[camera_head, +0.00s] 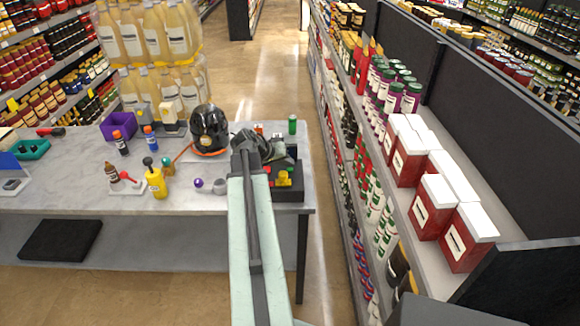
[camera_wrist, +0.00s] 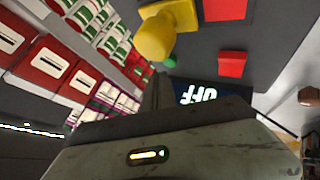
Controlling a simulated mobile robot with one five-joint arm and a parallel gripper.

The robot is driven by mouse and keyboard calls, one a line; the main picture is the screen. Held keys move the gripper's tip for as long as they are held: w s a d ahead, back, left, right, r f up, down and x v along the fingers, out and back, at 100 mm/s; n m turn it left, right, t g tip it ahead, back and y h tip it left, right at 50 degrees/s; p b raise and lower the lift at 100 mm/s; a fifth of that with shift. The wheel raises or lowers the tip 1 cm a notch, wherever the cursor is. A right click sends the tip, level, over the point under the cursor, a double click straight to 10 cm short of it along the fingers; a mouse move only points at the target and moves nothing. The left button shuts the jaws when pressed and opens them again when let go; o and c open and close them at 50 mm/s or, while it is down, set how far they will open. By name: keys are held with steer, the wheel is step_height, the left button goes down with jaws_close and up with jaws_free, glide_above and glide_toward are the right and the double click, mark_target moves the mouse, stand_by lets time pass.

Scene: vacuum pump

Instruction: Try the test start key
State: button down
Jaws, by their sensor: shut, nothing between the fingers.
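The pump's dark control box (camera_head: 290,193) stands at the table's right end, partly hidden behind my arm. It carries a yellow knob (camera_head: 284,178), which looms large in the wrist view (camera_wrist: 160,35). Beside the knob in that view are a larger red panel (camera_wrist: 225,9), a smaller red key (camera_wrist: 232,64), a small green round part (camera_wrist: 170,62) and a dark display (camera_wrist: 205,94) reading OFF upside down. I cannot tell which is the test start key. My gripper (camera_head: 262,150) is shut and empty, close over the box; contact cannot be made out.
A black dome (camera_head: 210,130) on an orange ring stands left of my gripper. A yellow bottle (camera_head: 156,182), small bottles and a purple bin (camera_head: 118,125) are farther left on the table (camera_head: 60,190). A stocked shelf (camera_head: 345,130) runs close along the right.

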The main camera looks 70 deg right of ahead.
mark_target(288, 170)
step_height(288, 170, up, 5)
steer(key=p, duration=0.5)
steer(key=shift+r, duration=0.1)
stand_by(0.7)
